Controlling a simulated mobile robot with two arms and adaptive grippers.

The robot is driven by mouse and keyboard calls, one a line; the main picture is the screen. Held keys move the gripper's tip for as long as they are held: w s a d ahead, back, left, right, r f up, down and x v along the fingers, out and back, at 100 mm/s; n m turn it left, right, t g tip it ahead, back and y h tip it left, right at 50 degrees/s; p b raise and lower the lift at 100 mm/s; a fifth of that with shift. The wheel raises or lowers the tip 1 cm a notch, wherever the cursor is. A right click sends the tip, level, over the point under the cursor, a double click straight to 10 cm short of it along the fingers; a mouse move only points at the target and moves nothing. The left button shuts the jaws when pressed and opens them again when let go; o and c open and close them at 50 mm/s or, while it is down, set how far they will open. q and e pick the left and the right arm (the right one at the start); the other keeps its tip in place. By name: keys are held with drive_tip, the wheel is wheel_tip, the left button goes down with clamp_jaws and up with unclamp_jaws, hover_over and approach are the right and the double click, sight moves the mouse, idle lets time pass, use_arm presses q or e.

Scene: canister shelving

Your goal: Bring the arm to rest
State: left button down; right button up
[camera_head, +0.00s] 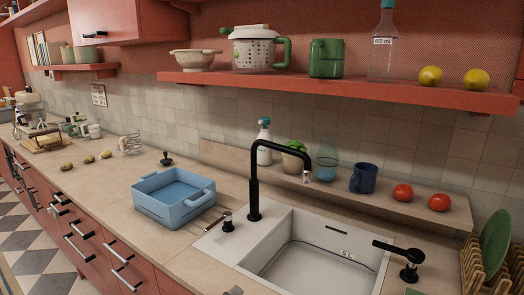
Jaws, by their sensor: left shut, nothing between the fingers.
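Only a small grey piece at the bottom edge, which seems to be the tip of my left gripper (234,291), shows in the head view. It is shut, with nothing seen in it, low in front of the counter by the sink. The rest of the left arm is out of the frame. My right gripper is not in view.
A white sink (318,268) with a black faucet (254,190) and a blue baking dish (172,215) are on the counter (110,180). A red shelf (350,92) above holds a colander, a green mug (325,58), a bottle and lemons. A dish rack (473,268) stands at right.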

use_arm(q)
drive_tip(key=s+a+f+m+g+y, duration=0.4)
drive_tip(key=s+a+f+m, duration=0.15)
drive_tip(key=s+f, duration=0.6)
drive_tip(key=s+a+f+m+g+y, duration=0.2)
drive_tip(key=s+a+g, duration=0.15)
drive_tip(key=s, duration=0.45)
drive_tip(key=s+a+f+m+g+y, duration=0.25)
drive_tip(key=s+a, duration=0.25)
drive_tip(key=s, duration=0.4)
wheel_tip(320, 180, down, 26)
drive_tip(key=s, duration=0.1)
drive_tip(key=s+a+f+g, duration=0.2)
drive_tip(key=s+f, duration=1.4)
drive_tip(key=shift+s+a+f+h, duration=0.15)
drive_tip(key=shift+s+a+h, duration=0.1)
drive_tip(key=shift+a+h, duration=0.15)
